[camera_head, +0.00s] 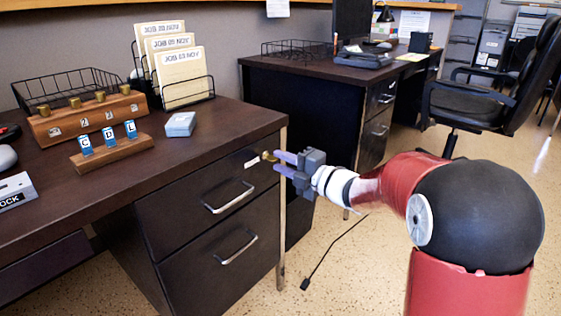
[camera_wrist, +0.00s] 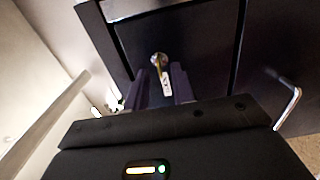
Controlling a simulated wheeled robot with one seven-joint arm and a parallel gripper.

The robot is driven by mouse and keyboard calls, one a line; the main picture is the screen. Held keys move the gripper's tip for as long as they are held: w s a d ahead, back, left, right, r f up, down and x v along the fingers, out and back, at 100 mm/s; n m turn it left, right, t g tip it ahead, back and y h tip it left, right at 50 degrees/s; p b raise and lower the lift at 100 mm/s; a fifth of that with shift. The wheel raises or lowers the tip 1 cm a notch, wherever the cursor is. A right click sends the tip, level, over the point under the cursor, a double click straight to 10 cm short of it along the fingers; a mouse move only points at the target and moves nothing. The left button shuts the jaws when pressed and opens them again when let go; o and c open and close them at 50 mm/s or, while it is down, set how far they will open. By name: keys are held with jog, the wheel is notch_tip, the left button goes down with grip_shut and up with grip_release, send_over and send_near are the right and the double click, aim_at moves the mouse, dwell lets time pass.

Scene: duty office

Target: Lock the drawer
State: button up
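The desk's upper drawer (camera_head: 205,205) looks closed, its dark front flush above the lower drawer (camera_head: 215,262). A brass key or lock piece (camera_head: 268,156) sits at the upper right of the upper drawer's front. In the wrist view the brass piece (camera_wrist: 159,60) shows just beyond my fingertips, with a pale tag-like part (camera_wrist: 166,84) between the fingers. My gripper (camera_head: 277,162) is in front of the lock, its two fingers apart. The wrist view also shows my gripper (camera_wrist: 163,72) with a gap between the fingers. I cannot tell whether either finger touches the brass piece.
The upper drawer's handle (camera_head: 230,198) is left of and below my gripper. An office chair (camera_head: 500,100) stands at right.

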jog(key=shift+w+a, duration=0.45)
jog(key=shift+a, duration=0.05)
grip_shut()
